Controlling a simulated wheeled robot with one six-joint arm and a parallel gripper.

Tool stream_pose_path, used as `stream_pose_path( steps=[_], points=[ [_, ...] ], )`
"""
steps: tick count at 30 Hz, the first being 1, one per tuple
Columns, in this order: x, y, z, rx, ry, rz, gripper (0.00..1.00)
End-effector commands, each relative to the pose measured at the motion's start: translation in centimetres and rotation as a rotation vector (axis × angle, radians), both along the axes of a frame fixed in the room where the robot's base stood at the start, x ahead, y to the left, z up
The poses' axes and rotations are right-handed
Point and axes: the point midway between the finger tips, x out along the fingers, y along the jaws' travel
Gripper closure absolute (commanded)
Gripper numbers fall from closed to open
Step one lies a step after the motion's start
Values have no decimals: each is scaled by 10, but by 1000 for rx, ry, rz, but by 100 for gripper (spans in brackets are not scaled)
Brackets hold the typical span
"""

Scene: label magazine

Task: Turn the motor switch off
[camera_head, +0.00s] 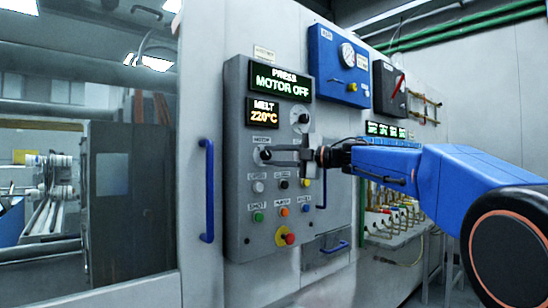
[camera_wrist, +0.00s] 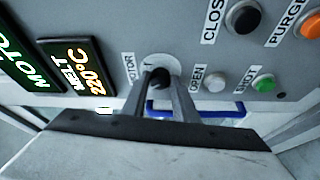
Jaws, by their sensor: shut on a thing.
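The grey control panel (camera_head: 240,190) carries the motor switch (camera_head: 265,154), a black knob on a pale round plate under the label MOTOR. The display (camera_head: 279,82) above it reads PRESS, MOTOR OFF in green. My gripper (camera_head: 273,155) reaches in from the right, its fingers at the knob. In the wrist view my gripper (camera_wrist: 162,84) has one finger on each side of the motor switch (camera_wrist: 160,76) and is shut on it. The fingers hide part of the knob, and its exact pointing is hard to tell.
A smaller display (camera_head: 263,114) reads MELT 220°C. Another dial (camera_head: 301,118) sits above right of the switch. Several push buttons and a red emergency knob (camera_head: 285,236) lie below. A blue handle (camera_head: 207,190) stands out at the left. A blue gauge box (camera_head: 340,66) hangs upper right.

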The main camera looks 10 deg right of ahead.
Motion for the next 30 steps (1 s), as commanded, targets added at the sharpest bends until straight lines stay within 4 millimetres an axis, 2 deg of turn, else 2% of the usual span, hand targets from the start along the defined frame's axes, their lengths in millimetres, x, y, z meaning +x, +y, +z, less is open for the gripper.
stream_pose_path(
  steps=[1, 2, 4, 13, 17, 30],
  points=[
    [0, 1, -2, -2, 2, 2, 96],
    [0, 1, -2, -2, 2, 2, 72],
    [0, 1, -1, -2, 2, 2, 55],
    [0, 0, -1, 0, 1, 0, 55],
    [-4, -6, -1, 1, 1, -1, 55],
    [-48, -64, -3, 0, 0, -3, 55]
  ],
)
